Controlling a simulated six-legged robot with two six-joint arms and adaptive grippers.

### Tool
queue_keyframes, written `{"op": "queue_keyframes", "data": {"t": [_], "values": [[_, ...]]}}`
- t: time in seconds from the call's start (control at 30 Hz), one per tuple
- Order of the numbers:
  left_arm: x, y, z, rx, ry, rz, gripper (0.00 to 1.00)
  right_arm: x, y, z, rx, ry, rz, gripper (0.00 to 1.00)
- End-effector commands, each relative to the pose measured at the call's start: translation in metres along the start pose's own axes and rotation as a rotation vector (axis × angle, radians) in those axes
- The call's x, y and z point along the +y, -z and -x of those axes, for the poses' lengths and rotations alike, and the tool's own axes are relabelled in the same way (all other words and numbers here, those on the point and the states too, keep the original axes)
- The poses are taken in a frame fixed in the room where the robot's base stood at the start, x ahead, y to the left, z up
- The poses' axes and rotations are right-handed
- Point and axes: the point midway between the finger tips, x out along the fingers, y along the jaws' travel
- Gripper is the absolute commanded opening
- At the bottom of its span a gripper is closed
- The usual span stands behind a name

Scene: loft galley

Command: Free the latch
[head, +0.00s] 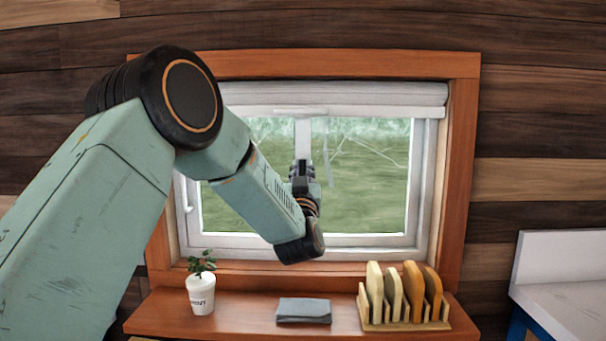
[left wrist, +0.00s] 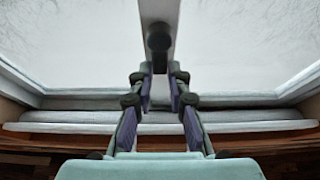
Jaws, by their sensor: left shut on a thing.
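The window (head: 360,185) has a pale frame inside an orange wooden surround, with a white upright bar (head: 303,140) in the middle. A dark latch handle (left wrist: 158,38) with a round end sits on this bar in the left wrist view. My left gripper (head: 302,168) is at the bar in the head view, and its fingers hide the handle there. In the left wrist view my left gripper (left wrist: 160,76) has its fingertips on both sides of the handle's lower part, shut on it. My right gripper is in neither view.
A rolled white blind (head: 350,95) hangs at the window top. On the wooden shelf (head: 245,318) below stand a potted plant (head: 201,295), a folded grey cloth (head: 304,310) and a rack (head: 395,325) with several boards. A white-topped unit (head: 570,305) is at the right.

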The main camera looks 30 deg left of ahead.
Motion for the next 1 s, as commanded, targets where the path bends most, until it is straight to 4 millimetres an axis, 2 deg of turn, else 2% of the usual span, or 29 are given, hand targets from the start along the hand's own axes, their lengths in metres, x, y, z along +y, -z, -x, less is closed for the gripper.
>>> {"op": "queue_keyframes", "data": {"t": [0.1, 0.13, 0.4, 0.77, 0.87, 1.0], "values": [[-0.001, -0.002, 0.000, -0.007, 0.002, 0.001, 0.00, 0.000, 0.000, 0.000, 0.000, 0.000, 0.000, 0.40], [-0.001, -0.002, 0.000, -0.007, 0.002, 0.001, 0.18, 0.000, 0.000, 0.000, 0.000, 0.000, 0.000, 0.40], [-0.001, -0.001, 0.000, -0.004, 0.000, 0.000, 0.40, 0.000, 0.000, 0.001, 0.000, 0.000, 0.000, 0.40], [0.000, -0.001, 0.004, -0.003, -0.001, -0.001, 0.40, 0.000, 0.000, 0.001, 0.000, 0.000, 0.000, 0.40], [0.001, -0.001, 0.015, -0.005, -0.002, -0.002, 0.40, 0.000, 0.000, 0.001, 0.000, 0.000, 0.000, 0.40], [0.001, -0.001, 0.039, -0.005, -0.003, -0.002, 0.40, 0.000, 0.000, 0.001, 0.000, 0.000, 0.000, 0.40]]}}
